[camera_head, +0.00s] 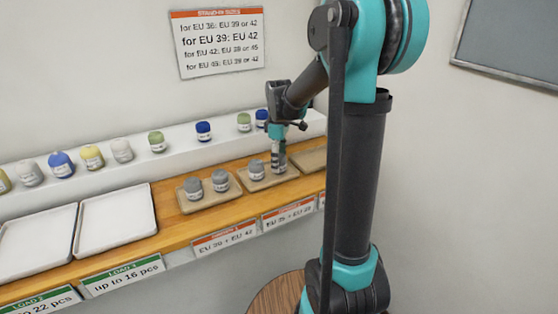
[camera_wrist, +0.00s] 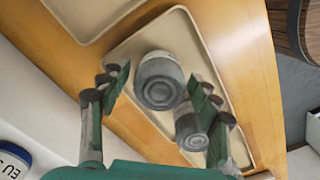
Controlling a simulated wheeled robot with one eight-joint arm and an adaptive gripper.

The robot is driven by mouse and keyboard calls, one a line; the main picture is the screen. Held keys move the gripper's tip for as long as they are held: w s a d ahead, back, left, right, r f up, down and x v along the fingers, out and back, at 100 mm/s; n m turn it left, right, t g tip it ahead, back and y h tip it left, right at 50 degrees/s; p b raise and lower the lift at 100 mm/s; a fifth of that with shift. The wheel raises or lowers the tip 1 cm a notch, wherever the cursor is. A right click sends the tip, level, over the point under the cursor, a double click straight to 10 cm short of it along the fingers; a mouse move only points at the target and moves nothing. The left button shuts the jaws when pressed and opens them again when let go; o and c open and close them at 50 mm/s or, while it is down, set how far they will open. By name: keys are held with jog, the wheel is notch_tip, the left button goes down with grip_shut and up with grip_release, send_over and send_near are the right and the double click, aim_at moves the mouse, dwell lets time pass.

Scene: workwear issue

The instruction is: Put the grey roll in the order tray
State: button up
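Grey rolls with pale label bands sit in the tan trays on the wooden shelf. In the wrist view, one grey roll (camera_wrist: 158,82) lies between my gripper's (camera_wrist: 160,92) two spread fingers, and a second grey roll (camera_wrist: 190,130) is by the right finger, partly covered by it. Both are in one tan tray (camera_wrist: 215,45). In the head view, my gripper (camera_head: 278,160) points down over the middle tan tray (camera_head: 272,183), beside a grey roll (camera_head: 256,172); the other roll is hidden there. I cannot tell which tray is the order tray.
The left tan tray (camera_head: 208,201) holds two grey rolls (camera_head: 193,188). A right tan tray (camera_head: 312,160) is partly behind my arm. Two white trays (camera_head: 115,218) are empty. Blue, green, yellow and grey rolls line the raised white ledge (camera_head: 180,150) behind.

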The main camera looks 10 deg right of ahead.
notch_tip(320, 180, up, 12)
jog(key=shift+r, duration=0.15)
dwell(0.7)
